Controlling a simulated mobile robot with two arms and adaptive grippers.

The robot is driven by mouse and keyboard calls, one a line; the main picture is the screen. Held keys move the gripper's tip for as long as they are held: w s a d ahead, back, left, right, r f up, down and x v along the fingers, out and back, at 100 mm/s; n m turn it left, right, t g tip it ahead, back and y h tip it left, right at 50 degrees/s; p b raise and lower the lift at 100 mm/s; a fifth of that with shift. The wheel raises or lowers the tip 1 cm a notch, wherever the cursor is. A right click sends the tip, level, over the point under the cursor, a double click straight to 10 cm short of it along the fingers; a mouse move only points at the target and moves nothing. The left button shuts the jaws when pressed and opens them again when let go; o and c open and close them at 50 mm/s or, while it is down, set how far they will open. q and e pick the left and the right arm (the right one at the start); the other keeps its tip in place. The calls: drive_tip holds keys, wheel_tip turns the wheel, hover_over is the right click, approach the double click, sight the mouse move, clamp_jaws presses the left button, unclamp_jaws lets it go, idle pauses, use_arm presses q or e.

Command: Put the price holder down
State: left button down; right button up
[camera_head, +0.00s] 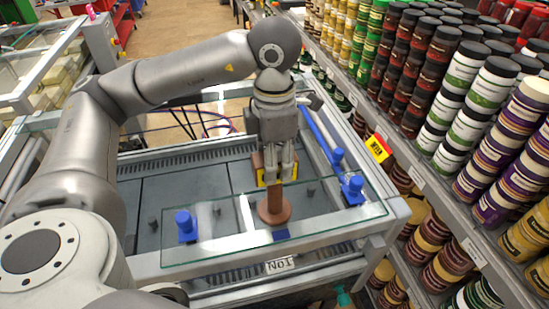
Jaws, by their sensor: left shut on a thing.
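What I take to be the price holder is a brown piece with a round base and an upright stem (275,206). It stands roughly upright over the glass-topped table, in the middle of the view. My left gripper (276,172) points down and is shut on the upper part of it. The fingers hide the top of the stem. I cannot tell whether the base touches the glass. Yellow-orange parts show on both sides of the fingers, and I cannot tell whether they belong to it. My right gripper is not in view.
The glass tabletop (330,226) carries blue clamps at the left (186,224) and right (352,190). A blue bar slants along its right side. A shelf of jars (470,85) with a yellow tag (378,147) rises close on the right. The glass is clear left of the brown base.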

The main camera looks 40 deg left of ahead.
use_arm(q)
drive_tip(key=shift+f, duration=0.1)
drive_tip(key=c, duration=1.3)
unclamp_jaws()
drive_tip(key=shift+c, duration=0.2)
drive_tip(key=o, duration=0.4)
drive_tip(key=shift+o, duration=0.2)
drive_tip(key=shift+r, duration=0.25)
wheel_tip(320, 180, up, 2)
drive_tip(key=shift+r+b, duration=0.25)
drive_tip(key=shift+b, duration=0.1)
wheel_tip(320, 180, up, 8)
drive_tip(key=shift+f+p, duration=0.2)
drive_tip(key=shift+p, duration=0.3)
drive_tip(key=shift+r, duration=0.85)
